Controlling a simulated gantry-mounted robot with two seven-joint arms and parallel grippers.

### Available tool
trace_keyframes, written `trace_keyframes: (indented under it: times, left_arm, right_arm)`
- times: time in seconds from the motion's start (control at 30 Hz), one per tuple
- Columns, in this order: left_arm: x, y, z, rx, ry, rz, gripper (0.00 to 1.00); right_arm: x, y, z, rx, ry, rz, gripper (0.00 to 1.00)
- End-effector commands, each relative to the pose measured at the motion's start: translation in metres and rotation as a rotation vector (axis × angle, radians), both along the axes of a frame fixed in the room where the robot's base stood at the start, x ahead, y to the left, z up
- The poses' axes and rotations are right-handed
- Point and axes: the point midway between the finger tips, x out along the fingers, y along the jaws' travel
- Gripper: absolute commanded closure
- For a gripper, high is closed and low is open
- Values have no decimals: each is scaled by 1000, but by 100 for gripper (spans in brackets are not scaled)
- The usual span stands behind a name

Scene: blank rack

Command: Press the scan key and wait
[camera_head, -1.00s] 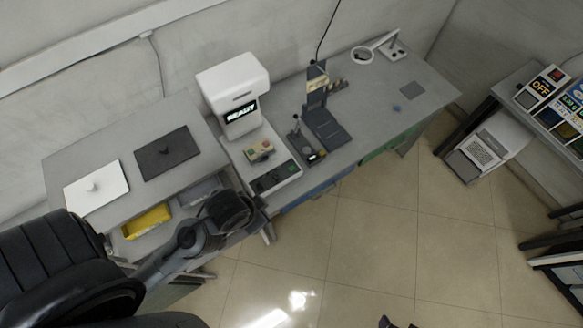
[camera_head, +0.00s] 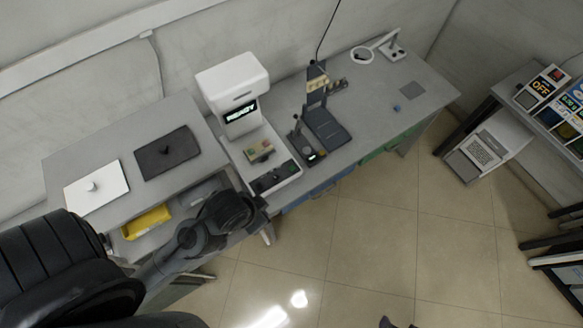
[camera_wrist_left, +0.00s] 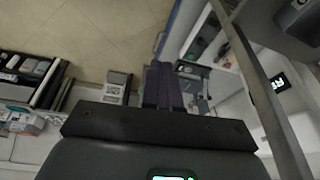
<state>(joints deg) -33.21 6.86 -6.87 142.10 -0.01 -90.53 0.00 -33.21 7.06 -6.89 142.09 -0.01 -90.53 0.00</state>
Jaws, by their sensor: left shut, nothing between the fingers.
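The white scanner (camera_head: 234,85) stands on the workbench with its lit screen (camera_head: 240,113) reading READY. A small block with coloured parts (camera_head: 258,150) sits on its base. A dark key panel (camera_head: 272,179) is at the base's front end; the key labels are too small to read. My left gripper (camera_head: 264,203) is just in front of and below this panel in the head view, apart from it as far as I can see. In the left wrist view its fingers (camera_wrist_left: 164,85) are together and empty, and the key panel (camera_wrist_left: 196,48) shows beyond them.
A white plate (camera_head: 97,190) and a dark plate (camera_head: 167,153) lie left of the scanner, above a yellow bin (camera_head: 146,222). A dark fixture (camera_head: 325,126) stands to its right. A dark piece, perhaps my right gripper, shows at the bottom edge. The floor is open.

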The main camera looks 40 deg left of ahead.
Motion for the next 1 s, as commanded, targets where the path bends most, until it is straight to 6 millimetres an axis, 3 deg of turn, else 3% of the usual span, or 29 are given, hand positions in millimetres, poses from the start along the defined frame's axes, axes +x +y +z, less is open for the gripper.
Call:
trace_keyframes:
  times: [0.33,0.47,0.67,1.0]
  left_arm:
    - [2,1,-2,-1,-2,7,100]
    - [14,5,-11,-13,-22,50,100]
    - [60,23,-44,-59,-99,226,100]
    - [178,83,-124,-219,-329,735,100]
  right_arm:
    - [0,2,0,7,0,-5,28]
    - [0,2,-3,8,0,-5,28]
    - [0,2,-12,7,0,-5,28]
    - [0,0,-36,-1,1,1,28]
